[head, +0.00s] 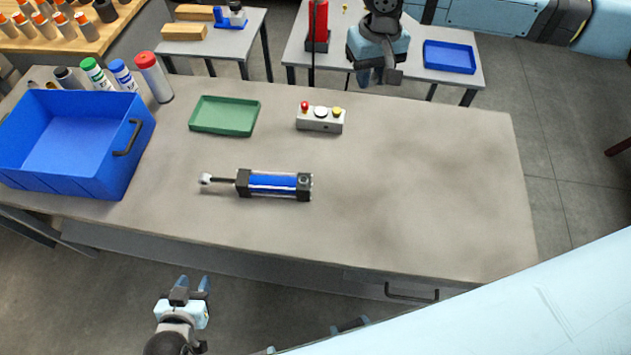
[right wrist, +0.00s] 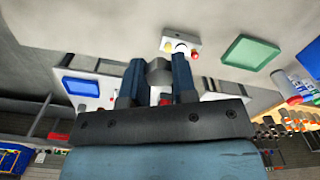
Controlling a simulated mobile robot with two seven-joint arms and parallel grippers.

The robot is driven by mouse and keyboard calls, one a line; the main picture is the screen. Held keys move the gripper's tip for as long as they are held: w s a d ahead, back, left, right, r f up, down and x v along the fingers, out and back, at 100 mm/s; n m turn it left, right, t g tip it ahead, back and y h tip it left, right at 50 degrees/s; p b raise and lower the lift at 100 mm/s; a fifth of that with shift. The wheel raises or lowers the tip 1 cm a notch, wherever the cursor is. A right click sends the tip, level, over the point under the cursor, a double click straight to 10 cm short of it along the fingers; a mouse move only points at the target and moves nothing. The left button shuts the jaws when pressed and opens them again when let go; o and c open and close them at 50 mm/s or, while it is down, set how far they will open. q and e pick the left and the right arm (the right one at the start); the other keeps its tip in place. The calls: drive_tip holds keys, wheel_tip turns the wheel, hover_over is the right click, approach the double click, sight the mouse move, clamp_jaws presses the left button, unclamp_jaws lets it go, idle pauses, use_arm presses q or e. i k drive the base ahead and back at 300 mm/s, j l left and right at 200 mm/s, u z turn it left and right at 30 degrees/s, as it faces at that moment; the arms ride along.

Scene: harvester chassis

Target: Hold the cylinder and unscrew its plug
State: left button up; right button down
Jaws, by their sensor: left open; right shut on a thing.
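The cylinder (head: 273,183) lies on the workbench in the head view, with a blue barrel, black end blocks and a rod pointing left. A small dark round spot shows on its right end block. My right gripper (head: 378,77) is raised well away from the cylinder, its fingers pointing down. In the right wrist view its fingers are shut on a small grey piece (right wrist: 159,71), which looks like the plug. My left gripper (head: 190,286) is open and empty in front of the bench, apart from the cylinder. The cylinder is not seen in the right wrist view.
On the workbench (head: 430,190) stand a blue bin (head: 127,165), a green tray (head: 224,116), a button box (head: 320,119) and several bottles (head: 122,75). A blue tray (head: 449,57) lies on a table behind. The bench's right side is clear.

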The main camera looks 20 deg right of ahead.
sight(246, 183)
drive_tip(key=l+u, duration=0.15)
drive_tip(key=u, duration=1)
drive_tip(key=k+l+u, duration=0.1)
drive_tip(key=k, duration=0.25)
drive_tip(key=l, duration=0.1)
